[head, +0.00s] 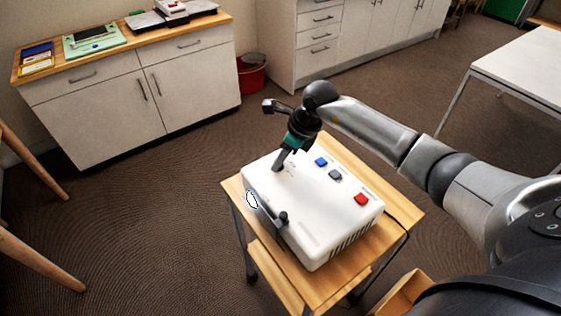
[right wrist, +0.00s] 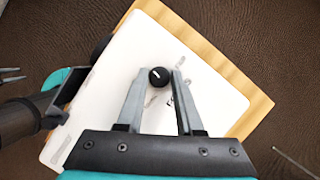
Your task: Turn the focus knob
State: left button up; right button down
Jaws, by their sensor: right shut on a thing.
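The focus knob (right wrist: 159,76) is a small round black knob with a white pointer line, on top of a white box-shaped device (head: 320,205). In the right wrist view it sits between the two grey fingertips of my right gripper (right wrist: 161,84), which is shut on it. In the head view my right gripper (head: 279,163) reaches down to the far left part of the device's top, and the knob is hidden there. The white top also shows in the right wrist view (right wrist: 205,100). My left gripper is not in view.
The device stands on a small wooden trolley (head: 402,216). Its top carries a blue button (head: 321,162), a grey button (head: 335,174) and a red button (head: 361,199). A black lever (head: 266,208) is on its near left side. A white table (head: 525,70) stands at the right.

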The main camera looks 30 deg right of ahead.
jog(key=shift+n+b, duration=0.3)
jog(key=shift+n, duration=0.3)
jog(key=shift+y, duration=0.3)
jog(key=c, duration=0.6)
grip_release()
jog(key=shift+o, duration=0.2)
jog(key=p+v, duration=0.1)
jog(key=v, duration=1.4)
jog(key=shift+r, duration=0.2)
jog(key=shift+w, duration=0.1)
jog(key=shift+f, duration=0.1)
